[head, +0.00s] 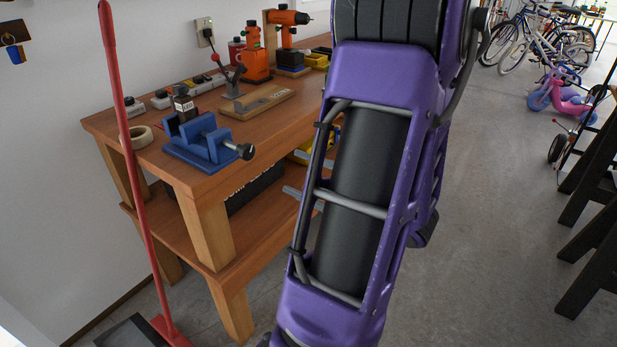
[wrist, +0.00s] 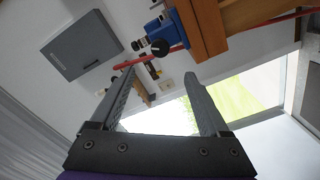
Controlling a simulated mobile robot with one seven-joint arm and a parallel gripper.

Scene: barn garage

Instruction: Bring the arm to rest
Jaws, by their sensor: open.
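My arm (head: 395,75), purple with black parts, stands large in the middle of the head view and hides part of the workbench. My gripper (wrist: 160,76) does not show in the head view. In the wrist view its two fingers are spread wide with nothing between them. The wrist view is tilted, with the bench's wooden edge and the blue vise beyond the fingertips. I see no contact between the fingers and anything.
Bicycles (head: 545,35) stand far right. Concrete floor (head: 490,200) right of my arm is clear.

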